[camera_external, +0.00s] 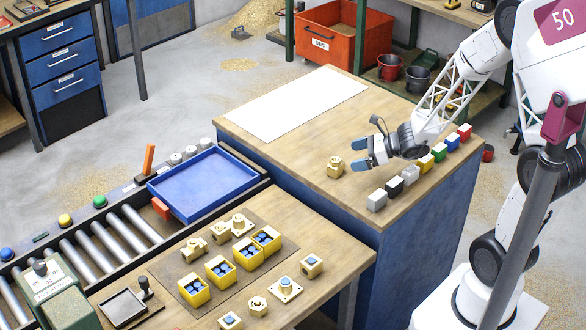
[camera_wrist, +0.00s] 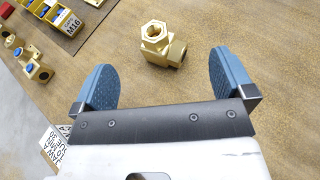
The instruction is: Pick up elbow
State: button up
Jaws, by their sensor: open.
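The brass elbow (camera_external: 335,166) lies on the wooden top of the blue workbench, near its left edge. In the wrist view the elbow (camera_wrist: 160,42) shows a threaded hex opening facing up and a darker round opening toward the lower right. My gripper (camera_external: 359,154) is just to the right of the elbow in the external view, with its blue fingers apart. In the wrist view my gripper (camera_wrist: 165,78) is open and empty, and the elbow lies ahead of the gap between the fingertips, touching neither.
A row of coloured blocks (camera_external: 411,174) runs along the bench's right side, close by my gripper. A white sheet (camera_external: 298,104) lies at the back. A lower table at left holds yellow bins (camera_external: 220,271) and brass fittings. A blue tray (camera_external: 205,183) stands beyond.

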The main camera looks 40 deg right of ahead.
aim_at(334, 158)
dwell(0.3)
jog(key=shift+x, duration=1.3)
jog(key=shift+w+a+f, duration=0.1)
jog(key=shift+x, duration=2.45)
jog(key=shift+c, duration=0.3)
jog(key=c, duration=1.3)
jog(key=shift+r, duration=0.25)
jog(key=shift+r, duration=4.85)
